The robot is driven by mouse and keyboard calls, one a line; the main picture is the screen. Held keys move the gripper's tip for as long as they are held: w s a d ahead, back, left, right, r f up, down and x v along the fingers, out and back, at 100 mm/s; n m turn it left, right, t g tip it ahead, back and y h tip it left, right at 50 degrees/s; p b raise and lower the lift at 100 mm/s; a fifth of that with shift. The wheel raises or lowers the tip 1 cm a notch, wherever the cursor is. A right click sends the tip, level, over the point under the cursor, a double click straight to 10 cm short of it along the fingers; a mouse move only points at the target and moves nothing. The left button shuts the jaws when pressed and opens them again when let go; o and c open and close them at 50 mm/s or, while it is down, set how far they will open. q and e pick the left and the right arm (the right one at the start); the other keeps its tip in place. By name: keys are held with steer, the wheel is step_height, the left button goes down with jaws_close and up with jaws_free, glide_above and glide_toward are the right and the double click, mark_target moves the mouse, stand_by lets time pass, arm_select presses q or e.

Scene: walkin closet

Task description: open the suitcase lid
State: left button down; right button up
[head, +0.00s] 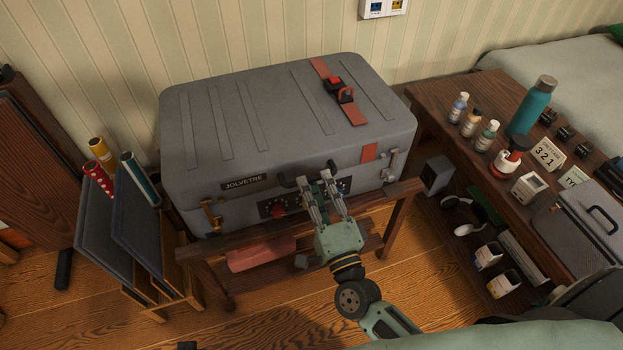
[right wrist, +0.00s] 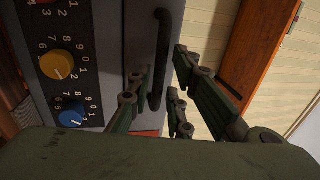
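The grey suitcase (head: 240,115) lies on a wooden stand with its lid down. A red strap (head: 354,113) with a dark buckle (head: 337,90) lies on the lid; a separate red piece (head: 369,152) shows at the front edge. A brass latch (head: 212,216) is at front left, a pale latch (head: 391,166) at front right. My right gripper (head: 317,184) is at the suitcase front, by the dial panel (head: 272,207). In the right wrist view its fingers (right wrist: 158,88) are spread either side of the dark handle (right wrist: 161,58), with gaps visible. My left gripper is out of view.
The stand's front rail (head: 240,239) runs below my right gripper. Folders in a rack (head: 135,225) stand close at left. A dark wooden table (head: 440,105) with bottles and small items stands at right. The wall is close behind the suitcase.

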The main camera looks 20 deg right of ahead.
steer(key=shift+w+r, duration=0.2)
steer(key=shift+w, duration=1.1)
jaws_close()
